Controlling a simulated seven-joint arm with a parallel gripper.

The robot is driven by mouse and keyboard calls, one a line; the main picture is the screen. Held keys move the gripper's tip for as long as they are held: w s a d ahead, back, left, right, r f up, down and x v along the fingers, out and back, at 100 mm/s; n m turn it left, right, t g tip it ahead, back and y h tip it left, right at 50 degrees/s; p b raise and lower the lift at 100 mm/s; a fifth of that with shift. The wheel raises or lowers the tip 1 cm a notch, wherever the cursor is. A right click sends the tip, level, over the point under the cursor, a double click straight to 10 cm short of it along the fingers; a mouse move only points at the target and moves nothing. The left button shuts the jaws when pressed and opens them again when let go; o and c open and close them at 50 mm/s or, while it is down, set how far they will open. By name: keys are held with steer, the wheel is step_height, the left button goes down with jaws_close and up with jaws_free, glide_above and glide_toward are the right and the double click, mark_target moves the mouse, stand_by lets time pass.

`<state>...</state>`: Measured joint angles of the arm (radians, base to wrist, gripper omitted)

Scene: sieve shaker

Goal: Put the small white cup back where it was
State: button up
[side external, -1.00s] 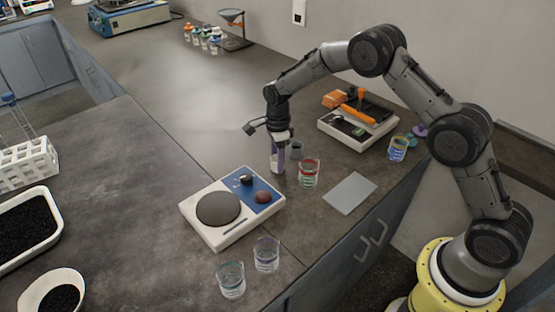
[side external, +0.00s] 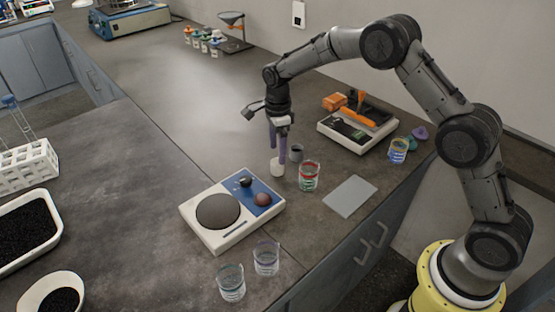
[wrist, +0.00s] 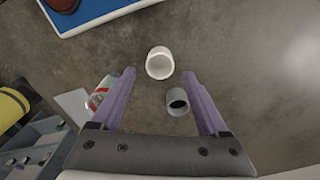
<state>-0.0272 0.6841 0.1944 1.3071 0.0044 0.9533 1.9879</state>
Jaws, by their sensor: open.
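The small white cup (side external: 277,168) stands upright on the dark counter, just behind the blue-and-white device. It also shows in the wrist view (wrist: 160,63), where its inside looks empty. My gripper (side external: 278,150) is above it with purple fingers pointing down. In the wrist view my gripper (wrist: 158,74) is open, with one finger to each side of the cup and gaps between. I cannot tell the exact height of the fingertips over the cup.
A grey cup (side external: 296,152) stands close behind the white cup. A red-marked beaker (side external: 309,177) is to the right, near a grey plate (side external: 350,196). The blue-and-white device (side external: 232,210) lies in front. A scale-like unit (side external: 358,128) stands behind right.

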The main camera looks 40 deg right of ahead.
steer(key=s+r+n+t, duration=0.1)
steer(key=s+r+n, duration=0.25)
steer(key=r, duration=0.45)
steer(key=s+r+n+t, duration=0.1)
steer(key=s+r+n, duration=0.1)
steer(key=s+r, duration=0.5)
steer(key=s+d+r+n+t, duration=0.1)
steer(key=s+r+n, duration=0.5)
steer(key=s+r, duration=0.15)
steer(key=s+f+n+t, duration=0.2)
steer(key=s+n, duration=0.9)
steer(key=s, duration=0.7)
steer(key=shift+s+d+f+t, duration=0.25)
steer(key=shift+s+f+t, duration=0.05)
steer(key=shift+s+f, duration=0.1)
